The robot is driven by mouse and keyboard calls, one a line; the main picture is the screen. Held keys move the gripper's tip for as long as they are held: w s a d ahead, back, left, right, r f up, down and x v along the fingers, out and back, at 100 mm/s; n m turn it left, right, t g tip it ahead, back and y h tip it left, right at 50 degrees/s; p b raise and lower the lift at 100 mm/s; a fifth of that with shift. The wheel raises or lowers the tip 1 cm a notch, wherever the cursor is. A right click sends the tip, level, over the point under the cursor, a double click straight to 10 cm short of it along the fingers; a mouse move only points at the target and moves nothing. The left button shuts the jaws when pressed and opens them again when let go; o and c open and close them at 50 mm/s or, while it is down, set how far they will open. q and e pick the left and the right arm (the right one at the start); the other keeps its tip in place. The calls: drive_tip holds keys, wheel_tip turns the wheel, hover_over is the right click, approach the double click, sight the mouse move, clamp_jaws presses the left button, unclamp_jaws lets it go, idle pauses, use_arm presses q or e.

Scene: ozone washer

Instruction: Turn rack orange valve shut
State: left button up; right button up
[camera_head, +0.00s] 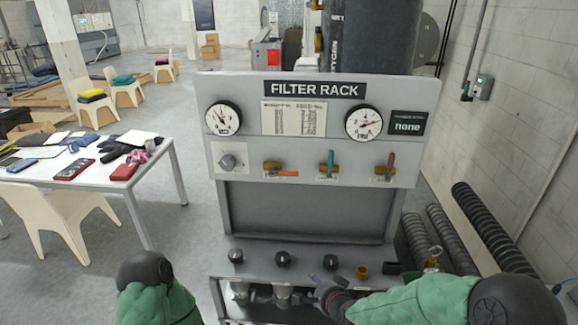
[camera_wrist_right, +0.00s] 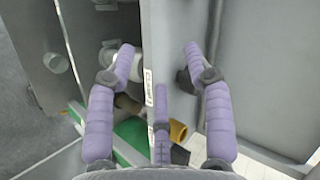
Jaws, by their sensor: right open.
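The filter rack (camera_head: 308,205) is a grey panel in the middle of the head view. Its orange valve (camera_head: 287,173) is at the left of a row of three, with its handle lying about level, pointing right. My right gripper (camera_head: 325,288) is low at the rack's front, below and apart from the orange valve. In the right wrist view the right gripper (camera_wrist_right: 158,60) has its purple fingers spread and empty, facing grey panel edges. The orange valve is not seen there. My left arm enters at the bottom left; its gripper is out of view.
A teal-handled valve (camera_head: 330,164) and a red-brown-handled valve (camera_head: 389,166) are right of the orange one. Black knobs (camera_head: 283,258) line the lower ledge. Ribbed hoses (camera_head: 490,230) stand at right. A white table (camera_head: 100,175) is at left.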

drive_tip(key=w+a+r+m+t+y+p, duration=0.1)
drive_tip(key=w+a+r+p, duration=0.15)
drive_tip(key=r, duration=0.75)
drive_tip(key=w+a+r+m+t+p, duration=0.1)
drive_tip(key=r+m+t+p, duration=0.15)
drive_tip(key=r, duration=0.75)
drive_tip(key=t+y+p, duration=0.1)
drive_tip(key=p, duration=0.3)
approach(284, 171)
drive_tip(key=shift+m, duration=0.55)
drive_tip(key=shift+d+f+p+x, duration=0.25)
drive_tip(key=shift+p+x, duration=0.15)
drive_tip(key=shift+x, duration=1.25)
drive_tip(key=shift+d+f+p+x, duration=0.2)
drive_tip(key=shift+p+x, duration=0.25)
drive_tip(key=shift+x, duration=1.2)
drive_tip(key=shift+d+f+p+x, duration=0.2)
drive_tip(key=shift+f+p+x, duration=0.15)
drive_tip(key=shift+x, duration=1.3)
drive_tip(key=shift+w, duration=0.1)
clamp_jaws()
